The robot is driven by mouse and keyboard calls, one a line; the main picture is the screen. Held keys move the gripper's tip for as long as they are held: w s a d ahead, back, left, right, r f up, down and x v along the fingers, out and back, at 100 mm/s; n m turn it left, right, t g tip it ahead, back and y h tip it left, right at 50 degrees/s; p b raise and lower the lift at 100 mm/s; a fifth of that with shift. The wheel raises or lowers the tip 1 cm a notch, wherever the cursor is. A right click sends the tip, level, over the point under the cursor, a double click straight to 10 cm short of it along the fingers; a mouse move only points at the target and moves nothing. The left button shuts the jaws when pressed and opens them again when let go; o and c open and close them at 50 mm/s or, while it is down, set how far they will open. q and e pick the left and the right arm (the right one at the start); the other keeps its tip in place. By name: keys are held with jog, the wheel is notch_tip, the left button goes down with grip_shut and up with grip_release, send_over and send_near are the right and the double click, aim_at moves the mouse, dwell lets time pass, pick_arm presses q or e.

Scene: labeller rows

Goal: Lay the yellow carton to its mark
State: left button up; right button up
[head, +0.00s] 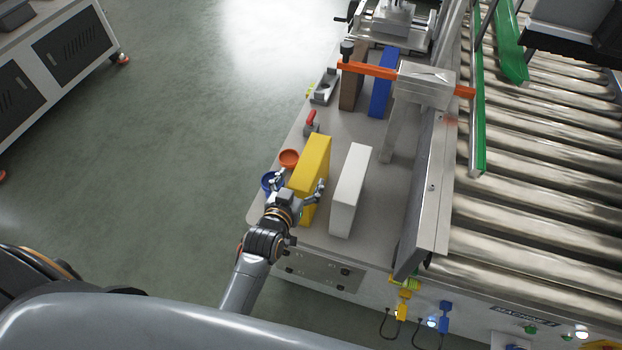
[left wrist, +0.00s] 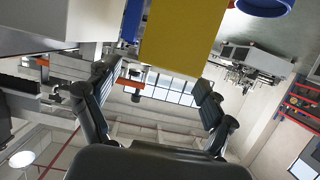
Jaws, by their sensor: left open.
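The yellow carton (head: 317,158) stands upright on the grey machine table (head: 385,195), near its front left. In the left wrist view the yellow carton (left wrist: 183,38) is ahead, across the gap between the fingers. My left gripper (head: 299,184) is open at the near end of the carton, with one finger on each side. In the left wrist view both fingers of my left gripper (left wrist: 152,85) are spread apart and not closed on it. I cannot make out a mark for the carton. My right gripper is not in view.
A white carton (head: 350,190) stands close to the right of the yellow one. A blue cup (head: 268,187) and an orange cup (head: 289,158) are to the left. Brown (head: 350,88) and blue (head: 382,84) cartons stand farther back. A roller conveyor (head: 535,190) lies to the right.

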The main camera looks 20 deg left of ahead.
aim_at(308, 166)
pick_arm(q)
jog(key=shift+w+f, duration=0.15)
jog(key=shift+w, duration=0.35)
jog(key=shift+w+f, duration=0.1)
jog(key=shift+w, duration=0.35)
jog(key=x, duration=0.4)
jog(key=shift+w+a+f+p, duration=0.1)
jog(key=shift+w+f+p, duration=0.1)
jog(key=shift+w+p, duration=0.1)
jog(key=shift+s, duration=0.1)
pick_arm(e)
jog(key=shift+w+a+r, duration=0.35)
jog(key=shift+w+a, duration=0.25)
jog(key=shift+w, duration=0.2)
pick_arm(q)
jog(key=shift+c, duration=0.8)
jog(key=shift+r, duration=0.1)
grip_shut()
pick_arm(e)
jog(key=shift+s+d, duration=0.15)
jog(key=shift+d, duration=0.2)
